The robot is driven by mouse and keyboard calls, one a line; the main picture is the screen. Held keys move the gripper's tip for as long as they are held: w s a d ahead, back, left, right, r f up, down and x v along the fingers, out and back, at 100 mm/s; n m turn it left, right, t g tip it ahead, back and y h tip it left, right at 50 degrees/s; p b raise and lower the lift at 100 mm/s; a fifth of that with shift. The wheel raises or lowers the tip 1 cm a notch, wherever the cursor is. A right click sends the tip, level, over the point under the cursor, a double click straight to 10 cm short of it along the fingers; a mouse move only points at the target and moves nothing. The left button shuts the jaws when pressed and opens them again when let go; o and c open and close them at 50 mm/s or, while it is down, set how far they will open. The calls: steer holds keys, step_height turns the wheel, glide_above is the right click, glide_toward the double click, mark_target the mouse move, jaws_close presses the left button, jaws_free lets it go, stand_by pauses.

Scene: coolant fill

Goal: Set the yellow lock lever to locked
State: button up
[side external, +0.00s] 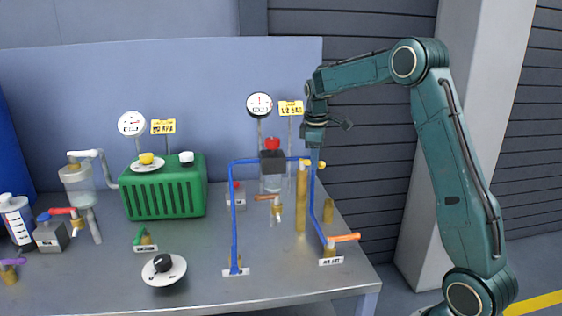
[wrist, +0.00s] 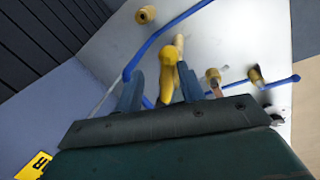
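The yellow lock lever (side external: 320,164) sits at the top of a tall brass post (side external: 301,205) on the right side of the bench. In the wrist view the lever (wrist: 168,72) reaches toward me between the two fingers of my gripper (wrist: 160,88). The fingers are apart, with a clear gap on the lever's left; the right finger is close to it, and I cannot tell if they touch. In the side view my gripper (side external: 314,155) points down at the lever, and its fingertips are hard to make out there.
A blue pipe (side external: 233,215) rises and runs across to the post. Orange-handled valves (side external: 345,238) stand in front and beside it. A dark block with a red knob (side external: 272,160) is just left. A green ribbed unit (side external: 165,192) and a black dial (side external: 163,266) stand further left.

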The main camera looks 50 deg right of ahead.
step_height(320, 180, up, 14)
steer(key=s+a+n, duration=0.1)
steer(key=s+n, duration=0.1)
steer(key=n, duration=0.2)
steer(key=s+a+r+m+t, duration=0.1)
steer(key=s+a+m, duration=0.1)
steer(key=s+a, duration=0.3)
steer(key=s+a+m+t, duration=0.1)
steer(key=s+a, duration=0.2)
steer(key=a, duration=0.5)
steer(key=s+a+f+m+t+y, duration=0.1)
steer(key=s+a+f+m, duration=0.3)
steer(key=s+a, duration=0.5)
steer(key=shift+s+a+f+t, duration=0.15)
steer(key=shift+s+f+t, duration=0.45)
steer(key=shift+s, duration=0.85)
